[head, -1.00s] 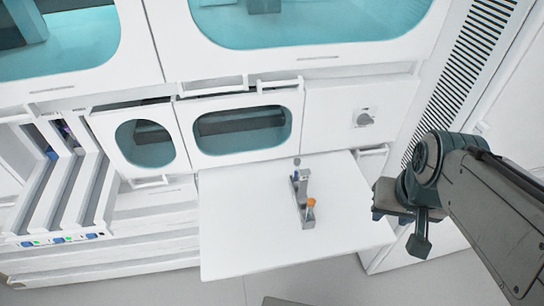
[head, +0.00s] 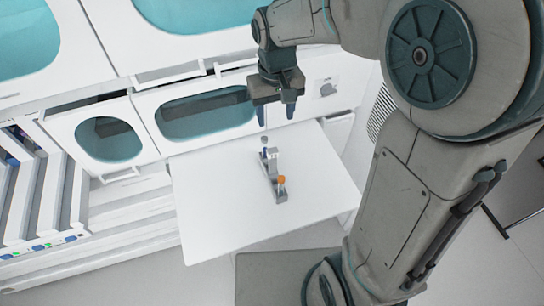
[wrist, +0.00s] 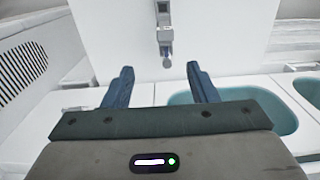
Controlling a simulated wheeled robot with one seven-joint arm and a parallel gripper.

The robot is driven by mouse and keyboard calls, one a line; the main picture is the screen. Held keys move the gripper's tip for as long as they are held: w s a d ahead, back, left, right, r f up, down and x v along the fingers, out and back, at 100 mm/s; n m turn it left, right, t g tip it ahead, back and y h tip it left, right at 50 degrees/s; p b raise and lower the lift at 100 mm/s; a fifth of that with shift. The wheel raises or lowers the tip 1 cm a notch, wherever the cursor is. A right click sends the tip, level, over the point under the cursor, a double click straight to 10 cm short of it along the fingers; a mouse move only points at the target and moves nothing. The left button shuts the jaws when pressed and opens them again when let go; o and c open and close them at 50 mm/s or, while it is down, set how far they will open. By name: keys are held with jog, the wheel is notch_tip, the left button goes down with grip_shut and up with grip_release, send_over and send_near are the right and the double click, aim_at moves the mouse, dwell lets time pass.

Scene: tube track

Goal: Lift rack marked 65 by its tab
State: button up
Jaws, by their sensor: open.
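A small grey rack (head: 272,177) stands on the white fold-out table. It holds an orange-capped tube (head: 281,184) at its near end and a dark blue item at its far end, with a small tab-like piece above the far end. Its number is too small to read. My gripper (head: 276,115) is open and empty, pointing down above the far edge of the table, clear of the rack. In the wrist view the rack (wrist: 164,22) shows at the top, beyond and between the open fingers (wrist: 160,85).
The white table (head: 220,220) is otherwise bare. Behind it are white cabinets with teal windows (head: 205,112). White slotted trays (head: 45,190) stand at the left. A knob (head: 327,88) is on the panel at the back right.

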aim_at(272, 151)
notch_tip(272, 151, down, 8)
jog(key=shift+a+f, duration=0.15)
jog(key=shift+f, duration=0.1)
jog(key=f, duration=0.2)
jog(key=s+f+p, duration=0.1)
jog(key=f, duration=0.1)
jog(key=shift+a+f, duration=0.2)
jog(key=shift+f, duration=0.5)
grip_shut()
